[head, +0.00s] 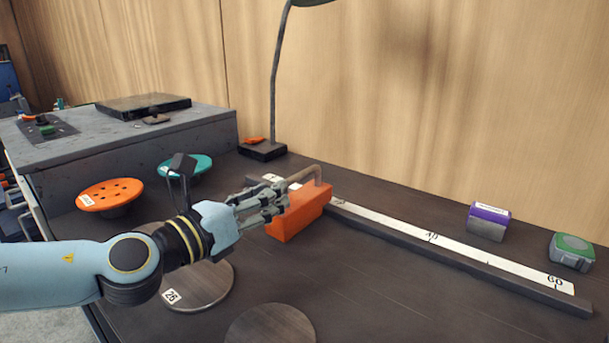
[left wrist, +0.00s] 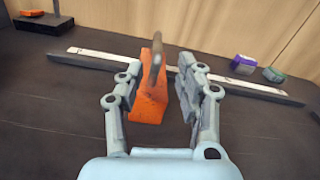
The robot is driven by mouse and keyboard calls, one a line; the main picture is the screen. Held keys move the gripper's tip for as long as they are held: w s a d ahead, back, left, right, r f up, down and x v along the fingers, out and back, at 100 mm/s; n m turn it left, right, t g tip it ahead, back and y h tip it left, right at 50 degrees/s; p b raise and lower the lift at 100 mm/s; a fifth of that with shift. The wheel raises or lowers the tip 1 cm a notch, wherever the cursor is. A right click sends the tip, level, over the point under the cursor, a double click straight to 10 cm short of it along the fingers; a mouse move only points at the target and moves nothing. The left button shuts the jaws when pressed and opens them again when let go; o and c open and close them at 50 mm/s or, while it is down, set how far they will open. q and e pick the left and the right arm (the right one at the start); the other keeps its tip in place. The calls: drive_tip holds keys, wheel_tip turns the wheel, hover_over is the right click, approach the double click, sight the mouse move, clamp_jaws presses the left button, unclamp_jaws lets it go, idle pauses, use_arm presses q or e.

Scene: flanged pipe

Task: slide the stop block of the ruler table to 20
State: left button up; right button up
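The orange stop block (head: 300,216) sits on the ruler table (head: 470,262), with a grey-brown bent handle (head: 306,175) on top. The white scale strip (head: 490,258) shows 40 and 60 to the right of the block. A partly covered mark, hard to read, lies just beside the block's right side. My left gripper (head: 280,196) is at the handle. In the left wrist view, the left gripper's fingers (left wrist: 160,75) stand apart on either side of the handle (left wrist: 157,62) and block (left wrist: 150,103), with gaps visible. My right gripper is not in view.
A purple box (head: 488,221) and a green-and-grey tape measure (head: 571,251) stand behind the ruler's right half. A lamp base (head: 262,151) stands at the back. Orange (head: 110,193) and teal (head: 190,165) discs and a round plate marked 26 (head: 205,287) lie left.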

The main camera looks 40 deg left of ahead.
sight(316, 167)
use_arm(q)
drive_tip(key=w, duration=0.3)
drive_tip(key=shift+w+a+r, duration=0.1)
drive_tip(key=shift+w+a, duration=0.15)
drive_tip(key=shift+a, duration=0.15)
drive_tip(key=w, duration=0.2)
drive_tip(key=w+p, duration=0.1)
drive_tip(key=w, duration=0.3)
drive_tip(key=shift+w+a+p, duration=0.15)
drive_tip(key=shift+a+p, duration=0.15)
drive_tip(key=shift+p, duration=0.1)
drive_tip(key=shift+c, duration=0.2)
clamp_jaws()
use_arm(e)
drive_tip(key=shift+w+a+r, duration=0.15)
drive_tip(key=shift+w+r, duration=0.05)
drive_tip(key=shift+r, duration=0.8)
